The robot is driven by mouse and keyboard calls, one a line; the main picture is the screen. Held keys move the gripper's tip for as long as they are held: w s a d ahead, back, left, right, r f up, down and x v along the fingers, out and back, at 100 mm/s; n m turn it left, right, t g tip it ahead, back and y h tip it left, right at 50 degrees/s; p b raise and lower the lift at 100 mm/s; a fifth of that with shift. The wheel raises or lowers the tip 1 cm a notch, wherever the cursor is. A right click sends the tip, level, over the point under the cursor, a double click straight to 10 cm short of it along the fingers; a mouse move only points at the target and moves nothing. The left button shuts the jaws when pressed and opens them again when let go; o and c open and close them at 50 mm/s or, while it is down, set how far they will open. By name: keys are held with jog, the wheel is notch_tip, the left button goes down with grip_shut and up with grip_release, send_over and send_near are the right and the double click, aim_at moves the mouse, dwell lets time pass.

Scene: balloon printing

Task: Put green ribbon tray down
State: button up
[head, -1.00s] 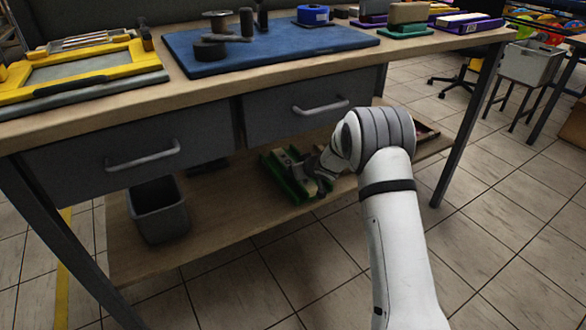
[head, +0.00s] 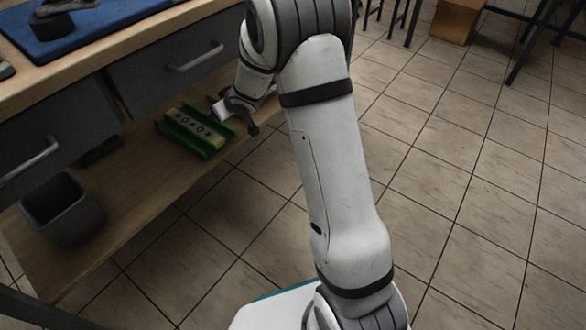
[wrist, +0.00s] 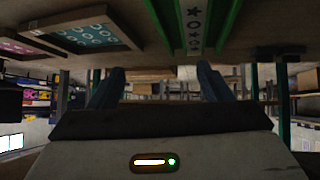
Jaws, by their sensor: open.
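The green ribbon tray (head: 185,142) lies flat on the wooden lower shelf under the workbench. It has green side walls and a pale strip with dark marks along its middle. My gripper (head: 246,117) is beside the tray's right end in the head view, apart from it and empty. In the wrist view, which looks upside down, the tray (wrist: 234,18) is at the top. My gripper's two fingers (wrist: 158,85) stand wide apart there with nothing between them.
A grey bin (head: 62,210) stands at the shelf's left. Drawers (head: 165,65) hang above the shelf. The wrist view shows a framed teal-patterned panel (wrist: 92,34) and a pink one (wrist: 22,46) near the tray. Tiled floor to the right is open.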

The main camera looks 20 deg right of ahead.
jog(key=s+d+r+m+g+h, duration=0.2)
jog(key=s+d+r, duration=0.25)
jog(key=s, duration=0.35)
jog(key=s+d+r+m+g+h, duration=0.1)
jog(key=s+d+r+m+h, duration=0.1)
jog(key=s+d+r, duration=0.35)
jog(key=s+m+g, duration=0.1)
jog(key=s+g, duration=0.3)
jog(key=s, duration=2)
jog(key=shift+s+a+f+g+y, duration=0.15)
jog(key=shift+s+f+g+y, duration=0.15)
jog(key=shift+s+g+y, duration=0.1)
